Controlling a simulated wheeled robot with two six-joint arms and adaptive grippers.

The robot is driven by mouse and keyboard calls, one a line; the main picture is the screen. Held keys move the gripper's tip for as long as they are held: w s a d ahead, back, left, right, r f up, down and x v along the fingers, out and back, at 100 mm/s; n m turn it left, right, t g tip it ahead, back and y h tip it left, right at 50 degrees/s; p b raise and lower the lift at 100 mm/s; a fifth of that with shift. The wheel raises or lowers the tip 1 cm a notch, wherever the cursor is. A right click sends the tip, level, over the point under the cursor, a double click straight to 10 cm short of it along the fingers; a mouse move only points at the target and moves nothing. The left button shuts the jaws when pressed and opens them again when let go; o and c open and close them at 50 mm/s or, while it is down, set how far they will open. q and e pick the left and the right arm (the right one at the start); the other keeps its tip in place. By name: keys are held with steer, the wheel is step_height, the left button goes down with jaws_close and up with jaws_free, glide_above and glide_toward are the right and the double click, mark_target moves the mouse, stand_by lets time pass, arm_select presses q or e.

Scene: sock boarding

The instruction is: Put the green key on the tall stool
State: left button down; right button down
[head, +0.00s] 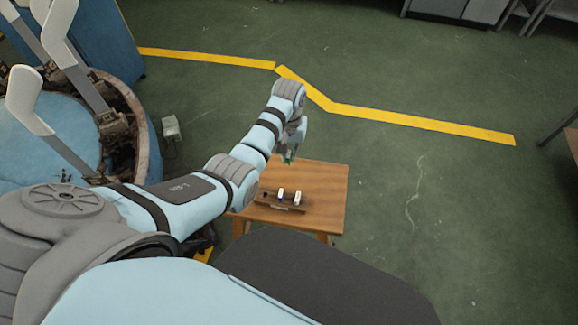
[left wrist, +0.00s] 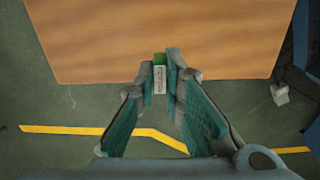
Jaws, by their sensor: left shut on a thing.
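My left gripper (head: 290,154) hangs near the far left edge of a square wooden-topped stool or small table (head: 325,180). In the left wrist view, the gripper (left wrist: 160,82) is shut on the green key (left wrist: 159,59), which has a green end and a pale grey part between the fingertips. The key is over or near the edge of the wooden top (left wrist: 160,30); I cannot tell its height above it. I cannot tell whether this is the tall stool; no other stool is clear. My right gripper is not in view.
A dark wooden rack (head: 270,200) on the near part of the wooden top holds a few small pieces, including white ones (head: 297,198). The top's right side is bare. A round blue machine with white-tipped arms (head: 65,130) stands left. Green floor with yellow tape (head: 420,122) is open.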

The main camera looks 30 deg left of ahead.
mark_target(289, 162)
arm_select(q)
step_height(289, 162, down, 5)
steer(key=shift+r+b, duration=0.15)
steer(key=shift+b, duration=0.75)
steer(key=c, duration=1.7)
jaws_free()
step_height(289, 162, up, 12)
steer(key=p, duration=0.4)
steer(key=shift+r, duration=0.15)
